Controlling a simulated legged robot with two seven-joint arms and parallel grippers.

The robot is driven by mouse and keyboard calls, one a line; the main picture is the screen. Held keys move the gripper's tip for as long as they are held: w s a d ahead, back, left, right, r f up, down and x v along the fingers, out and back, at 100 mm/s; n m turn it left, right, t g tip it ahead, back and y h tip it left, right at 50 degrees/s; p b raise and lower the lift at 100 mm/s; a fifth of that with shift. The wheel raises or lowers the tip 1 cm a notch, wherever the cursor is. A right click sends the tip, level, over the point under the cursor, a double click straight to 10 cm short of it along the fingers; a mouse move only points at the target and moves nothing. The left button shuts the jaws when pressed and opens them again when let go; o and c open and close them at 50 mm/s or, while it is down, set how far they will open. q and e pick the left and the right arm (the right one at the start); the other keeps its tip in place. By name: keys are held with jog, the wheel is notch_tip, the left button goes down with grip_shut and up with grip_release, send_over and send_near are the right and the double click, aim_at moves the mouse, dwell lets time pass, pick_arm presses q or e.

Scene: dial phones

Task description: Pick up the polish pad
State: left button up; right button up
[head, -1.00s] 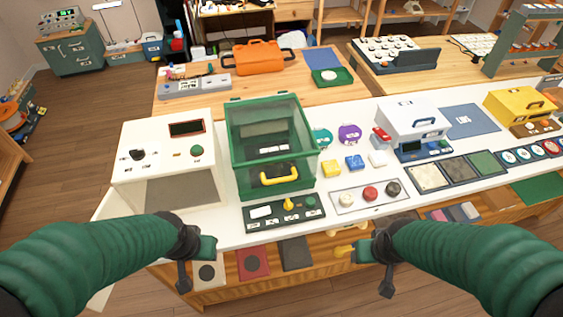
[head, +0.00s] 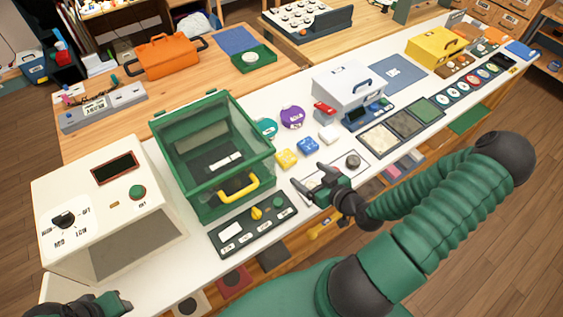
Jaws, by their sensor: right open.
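No thing in view is clearly labelled as the polish pad. A dark round piece (head: 353,160) sits on a pale plate (head: 336,160) at the front of the white bench. My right gripper (head: 309,182) is open over the left part of that plate, left of the dark piece. It hides the plate's other round pieces, so I cannot tell whether it touches one. Flat square pads, beige (head: 377,140), grey (head: 405,122) and green (head: 430,107), lie to the right. My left gripper (head: 118,301) is partly in view at the bottom left; its jaws are unclear.
A green clear-walled box (head: 213,150) with a yellow handle stands left of the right gripper. A control panel (head: 252,225) lies before it. Yellow (head: 286,158), blue (head: 308,146) and white (head: 329,133) blocks sit behind the plate. A white case (head: 348,88) stands behind.

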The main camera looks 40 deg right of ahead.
send_near(288, 160)
jog(key=shift+x, duration=0.8)
jog(key=w+d+f, duration=0.2)
jog(key=w, duration=0.1)
jog(key=shift+w+d+f, duration=0.1)
jog(key=shift+w+d, duration=0.1)
jog(key=shift+d, duration=0.1)
jog(key=w, duration=0.1)
jog(key=w+a+f, duration=0.1)
jog(key=w, duration=0.1)
jog(key=w+a, duration=0.1)
jog(key=shift+w+f+p, duration=0.15)
jog(key=shift+f+p, duration=0.1)
jog(key=shift+p, duration=0.15)
jog(key=shift+w, duration=0.15)
jog(key=shift+d+f, duration=0.2)
jog(key=shift+d, duration=0.4)
jog(key=c, duration=0.6)
jog(key=shift+a, duration=0.1)
jog(key=c, duration=0.5)
pick_arm(q)
jog(key=shift+w+d, duration=0.1)
jog(key=shift+d, duration=0.4)
pick_arm(e)
jog(key=shift+a+r, duration=0.15)
jog(key=shift+a, duration=0.1)
jog(key=c, duration=0.3)
